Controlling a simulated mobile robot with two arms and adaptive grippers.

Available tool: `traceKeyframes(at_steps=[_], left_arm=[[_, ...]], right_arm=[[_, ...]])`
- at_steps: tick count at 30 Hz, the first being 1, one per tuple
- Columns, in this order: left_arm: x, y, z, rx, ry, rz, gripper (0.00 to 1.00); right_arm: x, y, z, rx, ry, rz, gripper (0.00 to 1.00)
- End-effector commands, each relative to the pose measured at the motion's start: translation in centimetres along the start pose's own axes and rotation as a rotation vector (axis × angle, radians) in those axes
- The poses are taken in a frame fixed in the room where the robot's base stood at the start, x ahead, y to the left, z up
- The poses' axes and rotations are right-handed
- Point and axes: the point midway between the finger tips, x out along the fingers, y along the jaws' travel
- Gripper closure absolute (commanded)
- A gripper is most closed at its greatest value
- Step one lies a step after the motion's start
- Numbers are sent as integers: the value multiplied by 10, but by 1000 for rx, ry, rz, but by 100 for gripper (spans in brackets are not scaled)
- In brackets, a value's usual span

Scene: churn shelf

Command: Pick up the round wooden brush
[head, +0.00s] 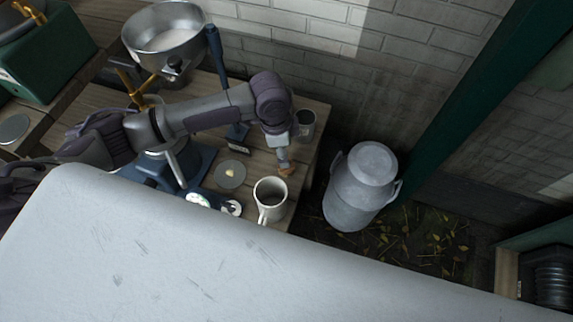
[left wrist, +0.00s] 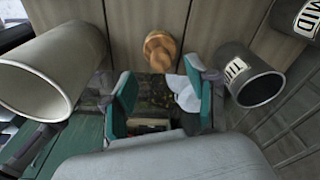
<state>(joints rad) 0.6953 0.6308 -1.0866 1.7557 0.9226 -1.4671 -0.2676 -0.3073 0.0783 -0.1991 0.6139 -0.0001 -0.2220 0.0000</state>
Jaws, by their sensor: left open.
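The round wooden brush (head: 287,171) is a small tan-brown piece on the wooden shelf top near its right edge, partly covered by my left gripper in the head view. In the left wrist view the brush (left wrist: 160,50) shows its rounded wooden body, just beyond my fingertips and roughly centred between them. My left gripper (left wrist: 158,78) has its two teal-padded fingers apart with nothing between them. In the head view the left gripper (head: 284,158) points down at the brush. I cannot tell whether it touches the brush. My right gripper is not in view.
A pale mug (head: 262,208) stands in front of the brush, and a dark grey mug (head: 305,132) behind it. A round grey disc (head: 230,175) lies to the left. A metal churn (head: 350,200) stands right of the shelf. A steel bowl (head: 165,50) is at the back left.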

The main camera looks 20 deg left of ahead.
Motion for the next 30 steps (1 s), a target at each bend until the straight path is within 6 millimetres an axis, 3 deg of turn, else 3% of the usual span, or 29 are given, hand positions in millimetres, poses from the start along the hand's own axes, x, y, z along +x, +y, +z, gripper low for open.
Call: traceKeyframes(at_steps=[4, 10, 19, 30], left_arm=[[19, 0, -1, -1, -1, 3, 42], [46, -1, -1, 0, -1, 1, 42], [51, -1, -1, 1, -1, 0, 42], [51, -1, -1, 1, -1, 0, 100]], right_arm=[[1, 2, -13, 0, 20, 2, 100], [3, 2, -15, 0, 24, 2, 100], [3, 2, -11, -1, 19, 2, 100], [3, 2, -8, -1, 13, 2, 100]])
